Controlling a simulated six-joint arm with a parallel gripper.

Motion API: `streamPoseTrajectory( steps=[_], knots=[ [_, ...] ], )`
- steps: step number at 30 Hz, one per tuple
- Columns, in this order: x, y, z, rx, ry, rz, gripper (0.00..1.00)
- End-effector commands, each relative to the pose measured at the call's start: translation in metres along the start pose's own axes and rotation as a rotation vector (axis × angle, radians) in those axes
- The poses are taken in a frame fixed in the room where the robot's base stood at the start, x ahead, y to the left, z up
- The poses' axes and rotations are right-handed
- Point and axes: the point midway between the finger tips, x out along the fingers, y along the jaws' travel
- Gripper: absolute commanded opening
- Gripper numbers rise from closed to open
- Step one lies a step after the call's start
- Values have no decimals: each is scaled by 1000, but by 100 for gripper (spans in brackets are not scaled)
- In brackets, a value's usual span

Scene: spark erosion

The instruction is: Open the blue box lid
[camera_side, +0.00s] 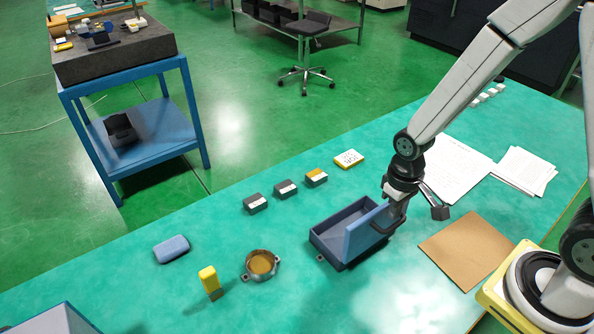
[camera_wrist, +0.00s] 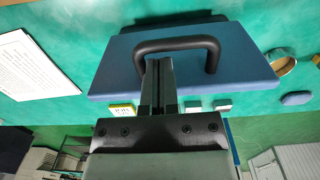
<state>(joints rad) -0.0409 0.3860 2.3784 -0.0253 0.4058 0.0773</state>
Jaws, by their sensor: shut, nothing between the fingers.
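The dark blue box (camera_side: 326,239) stands on the green table, and its inside shows on the left. Its blue lid (camera_side: 362,234) stands raised, about upright, over the box's right part. In the wrist view the lid (camera_wrist: 112,72) fills the upper middle, with a black bar handle (camera_wrist: 178,43) on its outer face. My gripper (camera_side: 393,212) is at the right of the lid, by the handle. In the wrist view my gripper's fingers (camera_wrist: 159,64) are shut together with nothing held. Their tips overlap the handle's opening; whether they touch the bar or lid I cannot tell.
A round brass-coloured part (camera_side: 262,264), a yellow-and-brown block (camera_side: 210,282) and a blue pad (camera_side: 171,249) lie left of the box. Several small dark boxes (camera_side: 286,189) stand behind it. A brown sheet (camera_side: 467,249) and papers (camera_side: 456,168) lie to the right.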

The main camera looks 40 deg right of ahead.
Motion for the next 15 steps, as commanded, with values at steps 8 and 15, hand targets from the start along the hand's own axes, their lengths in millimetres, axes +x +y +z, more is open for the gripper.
streamPoseTrajectory(
  steps=[8,15],
  knots=[
    [5,0,16,0,0,0,0],
    [7,0,20,0,0,0,0]
  ],
)
